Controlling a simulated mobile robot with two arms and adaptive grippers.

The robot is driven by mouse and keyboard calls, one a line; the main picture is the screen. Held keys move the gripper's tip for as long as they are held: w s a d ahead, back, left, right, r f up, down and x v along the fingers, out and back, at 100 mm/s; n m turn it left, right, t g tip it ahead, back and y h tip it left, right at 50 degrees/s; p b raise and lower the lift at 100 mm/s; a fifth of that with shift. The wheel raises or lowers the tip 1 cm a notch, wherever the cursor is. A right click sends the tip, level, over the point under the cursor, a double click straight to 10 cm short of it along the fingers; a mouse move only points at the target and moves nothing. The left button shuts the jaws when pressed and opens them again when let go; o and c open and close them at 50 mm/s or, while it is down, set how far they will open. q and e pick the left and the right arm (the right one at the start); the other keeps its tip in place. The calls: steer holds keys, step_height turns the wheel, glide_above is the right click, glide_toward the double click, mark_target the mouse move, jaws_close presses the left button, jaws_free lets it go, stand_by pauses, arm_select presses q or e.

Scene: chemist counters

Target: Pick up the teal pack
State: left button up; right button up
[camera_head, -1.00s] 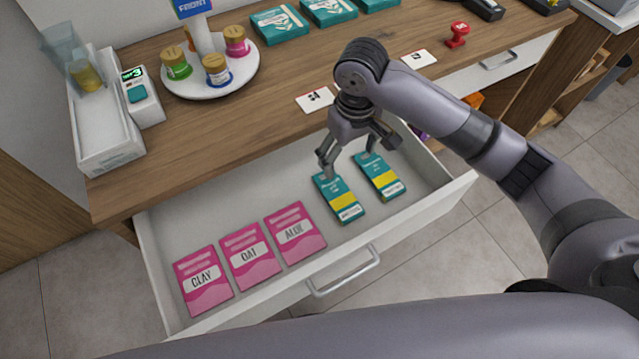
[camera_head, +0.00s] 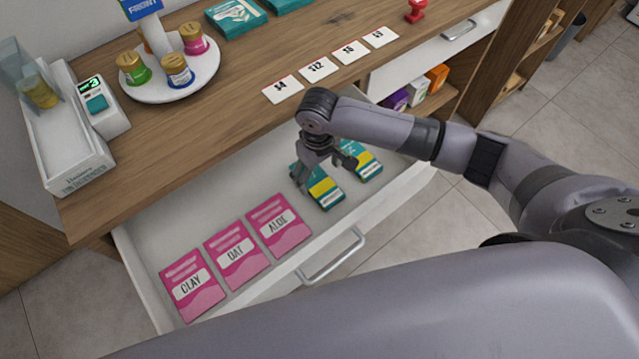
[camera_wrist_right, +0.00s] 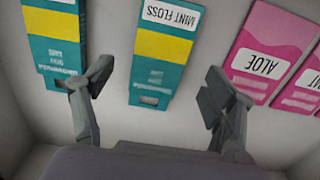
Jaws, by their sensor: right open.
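Two teal packs with yellow bands lie in the open drawer (camera_head: 138,250). The nearer teal pack (camera_head: 326,192) reads "MINT FLOSS" in the wrist view (camera_wrist_right: 163,48). The other teal pack (camera_head: 367,165) lies to its right, and at the left in the wrist view (camera_wrist_right: 55,50). My right gripper (camera_head: 324,173) is open and empty above the nearer pack. In the wrist view its fingers (camera_wrist_right: 158,88) are spread, one on each side of that pack's near end. Whether they touch it I cannot tell. My left gripper is out of view.
The drawer's front and handle (camera_head: 332,258) stand out from the counter (camera_head: 215,120). Price cards (camera_head: 318,69) and a round stand (camera_head: 165,90) with jars are on the counter.

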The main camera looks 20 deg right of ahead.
mark_target(319, 183)
step_height(319, 183, down, 4)
steer(key=shift+f, duration=0.1)
steer(key=shift+s, duration=0.1)
steer(key=shift+c, duration=0.4)
steer(key=c, duration=1.1)
